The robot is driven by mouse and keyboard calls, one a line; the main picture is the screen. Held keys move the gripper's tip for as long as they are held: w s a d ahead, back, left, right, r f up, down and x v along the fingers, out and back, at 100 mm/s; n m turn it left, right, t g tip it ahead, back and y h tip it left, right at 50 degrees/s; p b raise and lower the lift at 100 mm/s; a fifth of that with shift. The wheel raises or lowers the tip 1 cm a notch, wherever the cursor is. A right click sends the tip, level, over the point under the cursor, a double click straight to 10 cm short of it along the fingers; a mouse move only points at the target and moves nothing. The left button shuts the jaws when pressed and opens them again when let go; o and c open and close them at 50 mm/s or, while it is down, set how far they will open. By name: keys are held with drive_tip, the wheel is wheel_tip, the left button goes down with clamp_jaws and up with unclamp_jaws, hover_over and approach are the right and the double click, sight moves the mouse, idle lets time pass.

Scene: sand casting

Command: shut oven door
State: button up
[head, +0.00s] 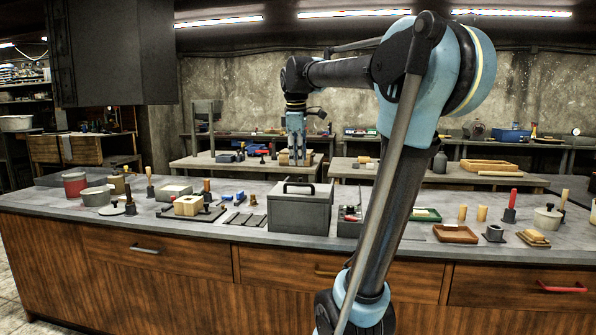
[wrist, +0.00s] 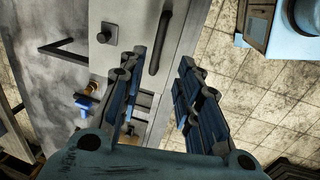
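In the wrist view, a pale grey panel (wrist: 128,20), which I take to be the oven door, carries a long black handle (wrist: 160,42) and a dark square-based knob (wrist: 107,33). Its right edge borders the tiled floor. Whether it stands ajar, I cannot tell. My gripper (wrist: 160,66) is open and empty, with a clear gap between its fingers. The handle's lower end shows near the left fingertip; I see no contact. In the head view my gripper (head: 296,150) points down beyond the front counter, and I cannot make out the oven there.
The front counter (head: 235,236) holds a grey box with a black top handle (head: 300,208), moulding tools and pots. Back tables (head: 245,168) stand behind it. The wrist view shows open tiled floor (wrist: 225,50) and a blue-sided unit (wrist: 258,22) at upper right.

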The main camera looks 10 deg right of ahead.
drive_tip(key=shift+s+a+r, duration=0.1)
drive_tip(key=shift+s+r, duration=0.05)
drive_tip(key=shift+r, duration=0.6)
drive_tip(key=shift+s+r, duration=0.15)
drive_tip(key=shift+r, duration=0.55)
